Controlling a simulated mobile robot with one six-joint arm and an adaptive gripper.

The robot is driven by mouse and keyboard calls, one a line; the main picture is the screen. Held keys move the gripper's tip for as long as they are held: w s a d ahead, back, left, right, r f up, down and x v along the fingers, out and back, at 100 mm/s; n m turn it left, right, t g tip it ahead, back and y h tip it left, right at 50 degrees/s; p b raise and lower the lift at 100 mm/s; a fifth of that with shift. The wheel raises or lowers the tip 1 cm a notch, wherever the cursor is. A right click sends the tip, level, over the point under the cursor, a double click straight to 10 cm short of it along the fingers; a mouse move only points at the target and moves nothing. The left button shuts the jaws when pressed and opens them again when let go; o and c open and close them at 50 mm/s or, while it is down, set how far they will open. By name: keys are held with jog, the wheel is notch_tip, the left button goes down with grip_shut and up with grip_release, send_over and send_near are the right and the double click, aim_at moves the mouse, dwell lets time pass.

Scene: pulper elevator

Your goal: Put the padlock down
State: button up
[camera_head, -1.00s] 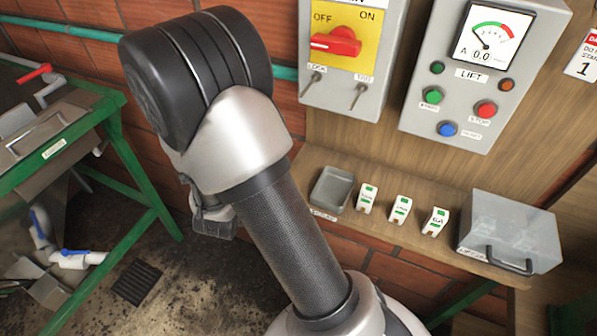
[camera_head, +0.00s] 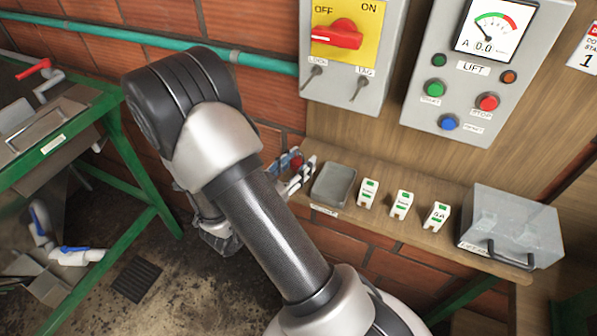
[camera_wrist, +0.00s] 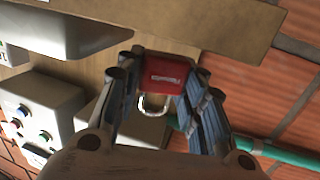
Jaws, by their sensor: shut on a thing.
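The red padlock (camera_wrist: 168,76) with its metal shackle (camera_wrist: 153,106) is between the fingers of my gripper (camera_wrist: 170,62) in the wrist view. The gripper is shut on its red body. In the head view my gripper (camera_head: 293,172) shows past my arm, just left of the grey tray (camera_head: 333,185) at the shelf's left end. A bit of the padlock's red (camera_head: 297,163) shows between the fingers there. The padlock is apart from the tray. My arm hides part of the wrist.
Several small white breakers, among them one (camera_head: 368,192), stand on the wooden shelf (camera_head: 455,235) right of the tray. A clear box (camera_head: 510,225) is at its right end. The switch box (camera_head: 345,60) and the lift panel (camera_head: 480,80) are above. A green table (camera_head: 110,110) is at the left.

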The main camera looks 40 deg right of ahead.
jog(key=shift+f, duration=1.05)
jog(key=shift+b, duration=0.3)
jog(key=shift+f, duration=0.25)
jog(key=o, duration=1.1)
jog(key=shift+r, duration=0.15)
